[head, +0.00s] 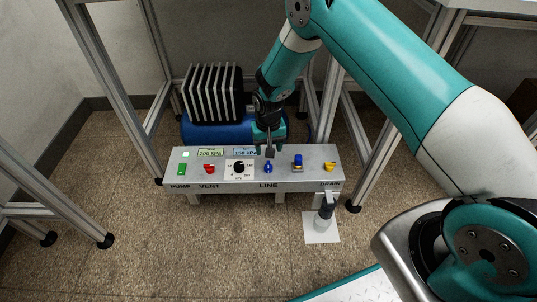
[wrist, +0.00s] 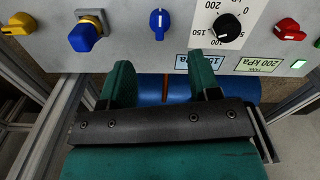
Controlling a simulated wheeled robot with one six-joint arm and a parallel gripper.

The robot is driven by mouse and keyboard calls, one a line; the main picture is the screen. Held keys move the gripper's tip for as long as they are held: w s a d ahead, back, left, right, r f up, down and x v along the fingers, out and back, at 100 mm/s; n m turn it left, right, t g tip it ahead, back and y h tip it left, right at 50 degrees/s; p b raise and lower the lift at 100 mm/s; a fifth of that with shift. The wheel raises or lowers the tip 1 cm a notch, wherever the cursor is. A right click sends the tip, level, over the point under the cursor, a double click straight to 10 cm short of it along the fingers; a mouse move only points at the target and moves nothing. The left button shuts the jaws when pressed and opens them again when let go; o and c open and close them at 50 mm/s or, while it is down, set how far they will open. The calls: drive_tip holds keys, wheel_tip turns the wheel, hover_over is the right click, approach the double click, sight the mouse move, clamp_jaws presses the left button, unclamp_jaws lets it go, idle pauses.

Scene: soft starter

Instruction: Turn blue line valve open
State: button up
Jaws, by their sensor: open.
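The blue line valve (head: 268,167) is a small blue knob on the sloped face of the grey panel (head: 220,172), above the LINE label. Its handle points along the panel's short side. In the wrist view the blue line valve (wrist: 157,22) stands at the top, just beyond the gap between my fingers. My gripper (head: 269,148) is over the panel's back edge, close behind the valve. In the wrist view my gripper (wrist: 161,75) has its fingers well apart with nothing between them. The gripper and valve appear apart.
Beside the valve are a black dial (head: 239,167) and a blue knob on a yellow base (head: 298,160). A yellow drain knob (head: 329,166), red vent knob (head: 209,168) and green pump switch (head: 182,168) also sit there. A blue tank (head: 205,132) lies behind.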

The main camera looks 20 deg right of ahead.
wheel_tip(320, 180, up, 8)
drive_tip(key=p, duration=0.2)
drive_tip(key=shift+r, duration=0.15)
drive_tip(key=s+a+r+n+y, duration=0.1)
drive_tip(key=s+r, duration=0.1)
drive_tip(key=r, duration=0.5)
drive_tip(key=s+a+r+n, duration=0.1)
drive_tip(key=s+a+r, duration=0.15)
drive_tip(key=r, duration=0.35)
drive_tip(key=s+r+n+y+p, duration=0.1)
drive_tip(key=s+r+n+y, duration=0.15)
drive_tip(key=s+r, duration=0.85)
drive_tip(key=s+r+n+y, duration=0.1)
drive_tip(key=s+r+n, duration=0.45)
drive_tip(key=s, duration=1.05)
wheel_tip(320, 180, up, 33)
drive_tip(key=a+m+p, duration=0.1)
drive_tip(key=p, duration=3)
drive_tip(key=shift+w+m, duration=0.3)
drive_tip(key=shift+m, duration=0.1)
drive_tip(key=shift+c, duration=0.5)
